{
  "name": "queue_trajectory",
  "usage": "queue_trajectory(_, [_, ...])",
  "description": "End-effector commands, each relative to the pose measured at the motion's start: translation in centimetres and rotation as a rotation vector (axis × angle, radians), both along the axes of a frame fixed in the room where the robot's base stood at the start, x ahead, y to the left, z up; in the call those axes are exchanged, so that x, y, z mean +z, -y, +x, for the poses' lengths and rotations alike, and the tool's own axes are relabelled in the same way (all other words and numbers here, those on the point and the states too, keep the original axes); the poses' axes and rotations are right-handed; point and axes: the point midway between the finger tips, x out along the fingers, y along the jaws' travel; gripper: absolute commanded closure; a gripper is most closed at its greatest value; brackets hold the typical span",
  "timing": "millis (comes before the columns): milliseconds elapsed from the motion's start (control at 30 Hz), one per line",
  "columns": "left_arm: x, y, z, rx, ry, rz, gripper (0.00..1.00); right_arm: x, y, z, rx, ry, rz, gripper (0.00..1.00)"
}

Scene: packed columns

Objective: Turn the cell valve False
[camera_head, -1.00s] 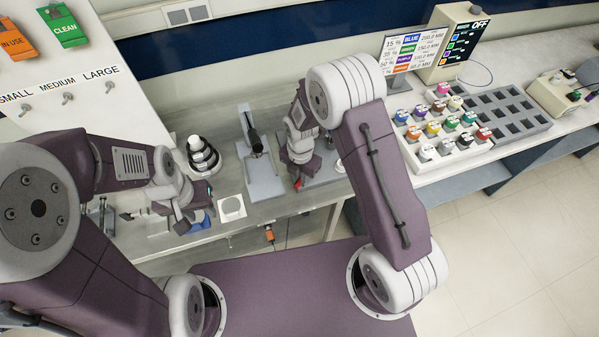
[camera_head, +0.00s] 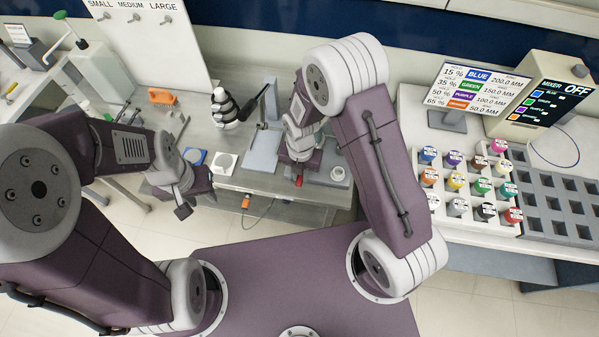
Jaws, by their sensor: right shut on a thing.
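My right gripper (camera_head: 300,172) is low over the right part of the metal bench and points down. It is shut on a small red part (camera_head: 299,181), mostly hidden by the fingers; I cannot tell whether this is the cell valve's handle. No other part is clearly recognisable as the cell valve. My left gripper (camera_head: 184,209) hangs in front of the bench's front edge, at the left. Its dark fingers are small and seen from above, so I cannot tell whether they are open or shut.
A grey stand with a black lever (camera_head: 259,104) stands left of my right gripper. A rack with coloured jars (camera_head: 545,205) and a mixer box (camera_head: 545,95) are at the right.

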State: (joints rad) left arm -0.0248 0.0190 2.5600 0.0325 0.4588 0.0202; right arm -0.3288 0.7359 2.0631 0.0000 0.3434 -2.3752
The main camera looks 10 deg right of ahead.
Motion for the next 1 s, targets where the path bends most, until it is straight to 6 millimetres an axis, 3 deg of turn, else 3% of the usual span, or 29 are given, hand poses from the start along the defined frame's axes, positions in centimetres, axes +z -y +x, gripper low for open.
queue_trajectory(767, [0.05, 0.0, -0.01, 0.0, 0.0, 0.0, 0.64, 0.14, 0.18, 0.14, 0.077, 0.006, 0.001, 1.0])
queue_trajectory(800, [0.05, 0.0, -0.01, 0.0, 0.0, 0.0, 0.64, 0.13, 0.18, 0.13, 0.077, 0.006, 0.001, 0.71])
queue_trajectory(833, [0.05, 0.0, -0.01, 0.0, 0.0, 0.0, 0.64, 0.12, 0.18, 0.11, 0.077, 0.005, 0.001, 0.63])
queue_trajectory(1000, [0.03, 0.0, 0.0, 0.0, 0.0, 0.0, 0.64, 0.06, 0.19, 0.05, 0.076, 0.004, 0.001, 0.6])
